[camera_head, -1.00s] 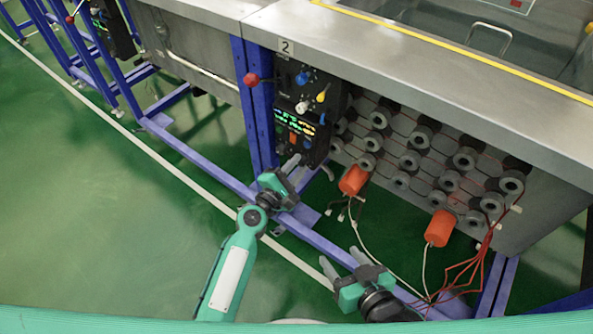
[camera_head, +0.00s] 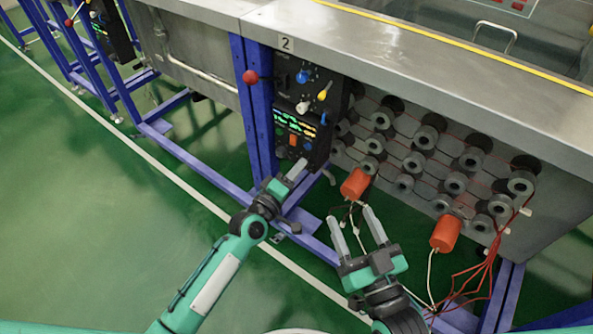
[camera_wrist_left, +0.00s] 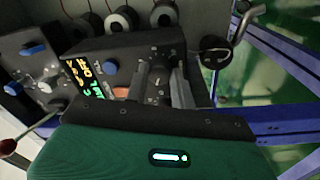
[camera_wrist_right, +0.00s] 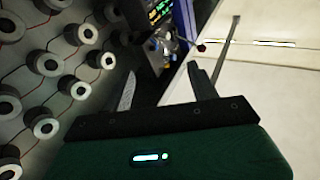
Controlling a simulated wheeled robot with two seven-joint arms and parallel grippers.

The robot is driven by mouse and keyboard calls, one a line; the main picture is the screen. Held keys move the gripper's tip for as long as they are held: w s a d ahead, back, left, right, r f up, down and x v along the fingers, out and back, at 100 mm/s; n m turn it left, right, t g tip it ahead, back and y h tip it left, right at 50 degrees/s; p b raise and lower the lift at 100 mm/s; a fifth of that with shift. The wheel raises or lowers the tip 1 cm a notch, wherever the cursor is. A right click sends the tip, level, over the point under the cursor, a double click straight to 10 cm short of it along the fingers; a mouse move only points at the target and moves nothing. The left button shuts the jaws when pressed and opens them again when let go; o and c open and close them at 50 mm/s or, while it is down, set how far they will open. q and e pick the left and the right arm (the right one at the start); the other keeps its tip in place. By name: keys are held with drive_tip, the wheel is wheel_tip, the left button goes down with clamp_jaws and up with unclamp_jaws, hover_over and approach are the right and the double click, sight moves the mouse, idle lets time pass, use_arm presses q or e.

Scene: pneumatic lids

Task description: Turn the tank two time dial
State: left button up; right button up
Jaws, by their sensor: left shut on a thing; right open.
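The tank two control panel (camera_head: 297,120) hangs on a blue post below a "2" sign (camera_head: 286,43). It has coloured knobs, a lit display and a black lower face. In the left wrist view a small dark dial (camera_wrist_left: 157,84) with pale markings sits on this lower face, beside the lit display. My left gripper (camera_head: 298,169) is at the panel's bottom, and its fingers (camera_wrist_left: 163,82) are shut on the dial, which they partly hide. In the head view the gripper hides the dial. My right gripper (camera_head: 350,216) is open and empty, in front of the tank, right of the panel.
Two orange cylinders (camera_head: 355,185) (camera_head: 446,233) with cables and several grey round fittings (camera_head: 430,138) line the tank side. A red ball-ended lever (camera_head: 250,77) sticks out left of the panel. Blue frame beams run below. The green floor at left is clear.

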use_arm(q)
drive_tip(key=shift+f+m, duration=0.1)
drive_tip(key=shift+m, duration=1.2)
use_arm(e)
drive_tip(key=shift+s+a+f+g, duration=0.15)
drive_tip(key=shift+f+g, duration=0.1)
drive_tip(key=shift+f, duration=0.2)
drive_tip(key=shift+s+a+f+g, duration=0.1)
drive_tip(key=shift+f+g, duration=0.15)
drive_tip(key=shift+f, duration=0.15)
use_arm(q)
drive_tip(key=o, duration=1)
drive_tip(key=p+v, duration=0.1)
drive_tip(key=v, duration=1.2)
drive_tip(key=shift+s+a+p, duration=0.3)
drive_tip(key=shift+p, duration=0.1)
use_arm(e)
drive_tip(key=s+a+f+g, duration=0.1)
drive_tip(key=s+f+g, duration=0.2)
drive_tip(key=f, duration=0.3)
drive_tip(key=shift+s+a+f+g+h, duration=0.15)
drive_tip(key=shift+a+f+g+h, duration=0.15)
drive_tip(key=shift+g, duration=0.3)
